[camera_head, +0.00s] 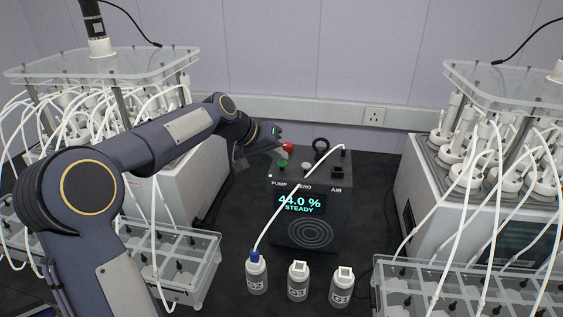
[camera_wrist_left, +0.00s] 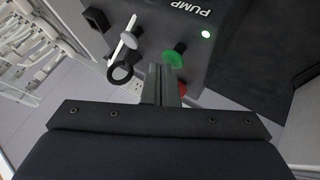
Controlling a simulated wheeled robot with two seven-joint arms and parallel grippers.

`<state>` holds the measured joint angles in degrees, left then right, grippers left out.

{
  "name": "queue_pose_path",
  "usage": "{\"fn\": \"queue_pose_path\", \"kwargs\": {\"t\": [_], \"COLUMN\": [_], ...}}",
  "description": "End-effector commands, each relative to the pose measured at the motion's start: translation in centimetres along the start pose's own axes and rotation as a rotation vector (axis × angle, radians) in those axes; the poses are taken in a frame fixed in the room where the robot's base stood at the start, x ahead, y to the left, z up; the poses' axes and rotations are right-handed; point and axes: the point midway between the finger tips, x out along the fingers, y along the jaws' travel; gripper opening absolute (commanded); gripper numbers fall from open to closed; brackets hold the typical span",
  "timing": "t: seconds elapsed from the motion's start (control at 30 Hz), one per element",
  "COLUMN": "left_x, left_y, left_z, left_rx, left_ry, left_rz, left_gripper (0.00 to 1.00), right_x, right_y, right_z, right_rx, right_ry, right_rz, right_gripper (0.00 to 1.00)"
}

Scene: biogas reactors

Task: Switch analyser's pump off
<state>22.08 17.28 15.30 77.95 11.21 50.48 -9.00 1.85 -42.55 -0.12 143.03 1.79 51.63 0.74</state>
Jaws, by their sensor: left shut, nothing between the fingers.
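The analyser (camera_head: 322,204) is a dark box in the middle of the bench, its screen reading 44.0 % STEADY. On its top, above the PUMP label, are a green button (camera_head: 282,163) and a red button (camera_head: 288,147) behind it. A small light (camera_wrist_left: 206,34) glows by the PUMP label in the left wrist view. My left gripper (camera_head: 282,154) is shut and empty, its fingertips close to the two buttons. In the left wrist view the fingers (camera_wrist_left: 161,70) point beside the green button (camera_wrist_left: 174,57) and partly hide the red one (camera_wrist_left: 182,88). I cannot tell whether they touch.
A grey knob (camera_head: 306,166), a black switch (camera_head: 338,172) and a black ring (camera_head: 321,144) share the analyser's top. A white tube (camera_head: 290,207) crosses its front to a blue-capped bottle (camera_head: 256,275). Two more bottles stand beside it. Reactor racks flank both sides.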

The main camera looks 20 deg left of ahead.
Motion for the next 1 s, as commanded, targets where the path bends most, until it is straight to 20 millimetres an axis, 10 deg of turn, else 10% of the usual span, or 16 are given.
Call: {"fn": "queue_pose_path", "kwargs": {"t": [1.0], "left_x": [0.79], "left_y": [-0.56], "left_z": [0.59], "left_rx": [0.000], "left_ry": [-0.002], "left_rz": [0.000], "left_gripper": [0.00], "right_x": [0.76], "right_y": [0.35], "right_z": [0.38], "right_rx": [0.000], "right_ry": [0.000], "right_rz": [0.000], "right_gripper": [0.41]}}
